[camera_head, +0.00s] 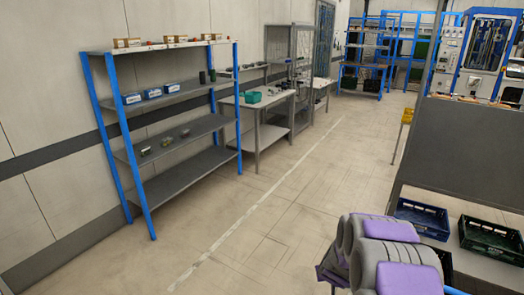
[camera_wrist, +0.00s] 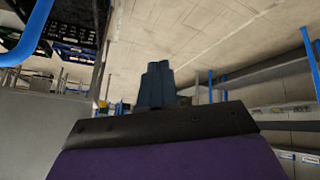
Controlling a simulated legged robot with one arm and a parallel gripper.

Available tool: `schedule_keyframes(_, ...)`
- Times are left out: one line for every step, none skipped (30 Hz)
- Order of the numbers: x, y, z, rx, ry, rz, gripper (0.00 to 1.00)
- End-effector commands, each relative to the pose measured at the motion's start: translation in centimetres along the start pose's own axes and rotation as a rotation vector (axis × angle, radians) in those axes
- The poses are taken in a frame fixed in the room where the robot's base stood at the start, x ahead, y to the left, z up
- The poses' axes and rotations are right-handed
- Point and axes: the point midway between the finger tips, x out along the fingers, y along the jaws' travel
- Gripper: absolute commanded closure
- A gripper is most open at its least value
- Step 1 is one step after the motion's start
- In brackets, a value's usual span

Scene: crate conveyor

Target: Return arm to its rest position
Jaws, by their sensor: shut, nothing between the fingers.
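My arm is folded low at the bottom right of the head view, with its grey and purple links close to my body. My gripper (camera_wrist: 156,84) shows in the middle of the wrist view as two dark blue-grey fingers standing close together. It is shut and empty, and nothing touches the fingers. In the head view the fingers cannot be made out behind the arm links.
A blue-framed shelf (camera_head: 172,95) with small boxes stands at the left. Worktables (camera_head: 258,104) stand beyond it. A dark panel (camera_head: 455,150) stands at the right, above a blue crate (camera_head: 422,217) and a dark green crate (camera_head: 492,240). The middle floor is clear.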

Motion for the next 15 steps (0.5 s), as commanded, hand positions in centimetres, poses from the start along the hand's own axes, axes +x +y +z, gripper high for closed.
schedule_keyframes(-2.0,-0.9,-0.6,0.004,-0.008,-0.035,1.00)
schedule_keyframes(-2.9,-1.4,-0.6,0.007,-0.019,-0.055,1.00)
schedule_keyframes(-4.3,-2.1,-0.6,0.009,-0.035,-0.084,1.00)
schedule_keyframes(-5.4,-2.6,-0.7,0.011,-0.045,-0.102,1.00)
schedule_keyframes(-6.4,-3.1,-0.6,0.013,-0.058,-0.121,1.00)
schedule_keyframes(-7.8,-3.7,-0.5,0.015,-0.075,-0.145,1.00)
schedule_keyframes(-8.9,-4.1,-0.5,0.015,-0.085,-0.160,1.00)
schedule_keyframes(-10.0,-4.5,-0.2,0.017,-0.102,-0.178,1.00)
schedule_keyframes(-11.4,-5.0,0.0,0.016,-0.118,-0.196,1.00)
schedule_keyframes(-12.6,-5.3,0.2,0.016,-0.134,-0.211,1.00)
schedule_keyframes(-13.6,-5.7,0.6,0.016,-0.151,-0.224,1.00)
schedule_keyframes(-15.1,-6.1,1.0,0.016,-0.172,-0.240,1.00)
schedule_keyframes(-16.2,-6.3,1.4,0.014,-0.189,-0.252,1.00)
schedule_keyframes(-17.3,-6.6,1.8,0.014,-0.206,-0.261,1.00)
schedule_keyframes(-18.8,-6.9,2.5,0.012,-0.231,-0.275,1.00)
